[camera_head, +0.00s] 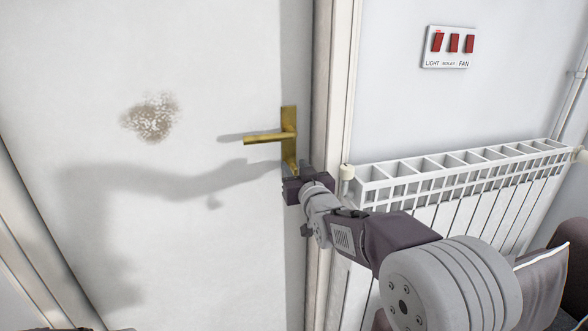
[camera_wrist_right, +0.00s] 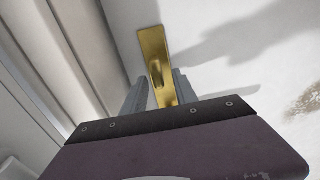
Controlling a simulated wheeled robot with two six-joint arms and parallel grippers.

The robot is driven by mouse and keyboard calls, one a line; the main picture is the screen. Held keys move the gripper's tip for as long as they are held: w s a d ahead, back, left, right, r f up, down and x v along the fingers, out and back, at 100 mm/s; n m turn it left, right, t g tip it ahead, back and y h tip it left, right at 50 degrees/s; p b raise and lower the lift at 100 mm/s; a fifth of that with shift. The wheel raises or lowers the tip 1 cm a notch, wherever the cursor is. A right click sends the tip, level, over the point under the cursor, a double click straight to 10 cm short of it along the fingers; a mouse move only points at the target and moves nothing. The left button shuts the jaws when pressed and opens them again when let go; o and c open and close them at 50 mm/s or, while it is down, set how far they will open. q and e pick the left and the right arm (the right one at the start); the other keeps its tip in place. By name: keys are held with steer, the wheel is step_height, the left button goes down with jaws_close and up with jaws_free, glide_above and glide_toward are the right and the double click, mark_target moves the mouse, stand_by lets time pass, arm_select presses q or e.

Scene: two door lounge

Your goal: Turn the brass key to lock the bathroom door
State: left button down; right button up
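The white door (camera_head: 190,220) fills the left of the head view and looks closed against its frame. A brass plate with a lever handle (camera_head: 265,137) is near the door's right edge. My right gripper (camera_head: 291,174) is at the lower end of the plate, below the lever, and hides that part. In the right wrist view the brass plate (camera_wrist_right: 150,40) shows between the two grey fingers (camera_wrist_right: 160,92), which are apart. A rounded brass piece (camera_wrist_right: 158,73), probably the key, stands out from the plate between them. Contact is not clear. My left gripper is not visible.
The door frame (camera_head: 335,90) runs just right of the plate. A white radiator (camera_head: 460,185) is on the wall to the right, close behind my right arm. A switch panel (camera_head: 449,47) with red switches is above it. A cushion (camera_head: 545,290) is at lower right.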

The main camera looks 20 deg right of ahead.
steer(key=shift+w, duration=0.5)
jaws_close()
